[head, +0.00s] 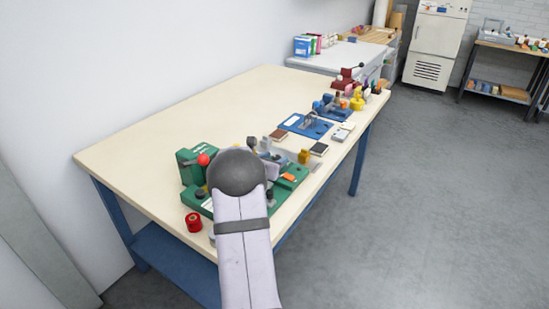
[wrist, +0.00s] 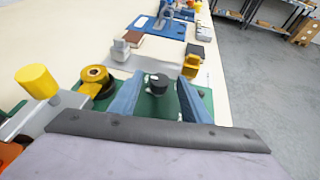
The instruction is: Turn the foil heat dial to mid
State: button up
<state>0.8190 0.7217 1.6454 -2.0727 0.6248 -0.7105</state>
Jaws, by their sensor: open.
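A green machine (head: 190,170) stands on the near part of the bench, partly hidden behind my arm in the head view. In the wrist view, a black round dial (wrist: 158,84) with a pale mark sits on the green plate (wrist: 155,106); I take it for the foil heat dial. My gripper (wrist: 160,80) is open, one blue finger to the left and one to the right of the dial in the picture. Neither finger visibly touches it. I cannot read any scale or the setting. In the head view my arm hides the dial.
A yellow cylinder (wrist: 38,81) and a black roll with a yellow top (wrist: 95,76) stand left of the fingers. A yellow item (wrist: 191,66) is just beyond. A red roll (head: 193,222) lies near the bench's front edge. The bench's back left (head: 150,130) is bare.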

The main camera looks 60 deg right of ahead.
jog(key=shift+d+f, duration=0.1)
jog(key=shift+d, duration=0.1)
jog(key=c, duration=1)
jog(key=shift+w+r+m+g+p, duration=0.15)
jog(key=shift+r+m+g+p, duration=0.15)
jog(key=shift+p, duration=0.3)
jog(key=shift+c, duration=0.2)
jog(key=shift+f+m+g+p, duration=0.25)
jog(key=shift+m+g+p, duration=0.15)
jog(key=shift+g+p, duration=0.1)
jog(key=o, duration=1)
jog(key=shift+o, duration=0.2)
